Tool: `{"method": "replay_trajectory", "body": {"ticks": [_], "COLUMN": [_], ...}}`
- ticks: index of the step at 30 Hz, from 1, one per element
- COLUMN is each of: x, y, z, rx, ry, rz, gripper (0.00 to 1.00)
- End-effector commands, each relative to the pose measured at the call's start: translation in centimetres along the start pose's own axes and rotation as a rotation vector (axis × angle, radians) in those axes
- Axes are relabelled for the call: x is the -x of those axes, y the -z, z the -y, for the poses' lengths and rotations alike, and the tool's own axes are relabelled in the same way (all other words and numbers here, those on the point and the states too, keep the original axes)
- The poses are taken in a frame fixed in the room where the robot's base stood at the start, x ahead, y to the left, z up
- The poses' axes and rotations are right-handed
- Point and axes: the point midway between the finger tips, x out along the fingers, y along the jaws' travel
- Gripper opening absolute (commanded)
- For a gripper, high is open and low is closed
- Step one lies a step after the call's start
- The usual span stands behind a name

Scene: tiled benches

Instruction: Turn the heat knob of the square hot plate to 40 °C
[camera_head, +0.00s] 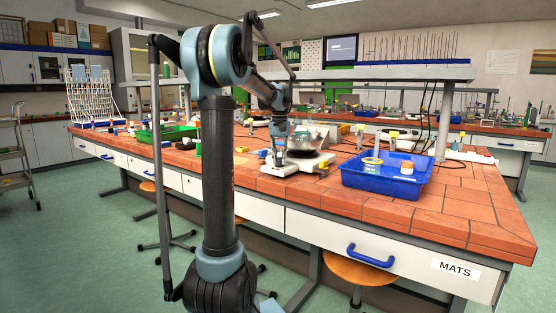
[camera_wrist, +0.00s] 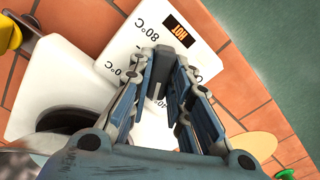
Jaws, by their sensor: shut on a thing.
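The white control panel (camera_wrist: 140,40) of the hot plate shows close up in the wrist view, with an orange HOT display (camera_wrist: 179,27) and an 80 °C mark by it. Other °C marks are partly covered by my fingers. My gripper (camera_wrist: 170,78) is over the panel, its fingers closed around the grey heat knob (camera_wrist: 159,92). The knob is mostly hidden, and I cannot read its setting. In the head view my gripper (camera_head: 276,158) is down at the white hot plate (camera_head: 288,169) near the bench's front edge.
A silver bowl (camera_head: 304,138) stands just behind the panel. A blue tray (camera_head: 410,188) with bottles is to the right, and a green tray (camera_head: 165,134) to the left. In the wrist view a yellow thing (camera_wrist: 8,34) is at the left edge. Bare tiles lie at the front right.

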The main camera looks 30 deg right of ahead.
Motion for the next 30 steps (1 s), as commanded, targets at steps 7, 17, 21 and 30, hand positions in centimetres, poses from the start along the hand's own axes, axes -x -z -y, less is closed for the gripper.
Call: {"method": "replay_trajectory", "body": {"ticks": [7, 17, 21, 30], "x": [0.0, 0.6, 2.4, 8.0], "y": [0.1, 0.0, 0.0, 0.1], "z": [0.1, 0.1, 0.1, 0.1], "rx": [0.001, 0.0, 0.0, 0.0], "ry": [0.003, 0.001, 0.001, 0.001], "rz": [-0.002, -0.001, -0.001, -0.001], "gripper": [0.38, 0.38, 0.38, 0.38]}}
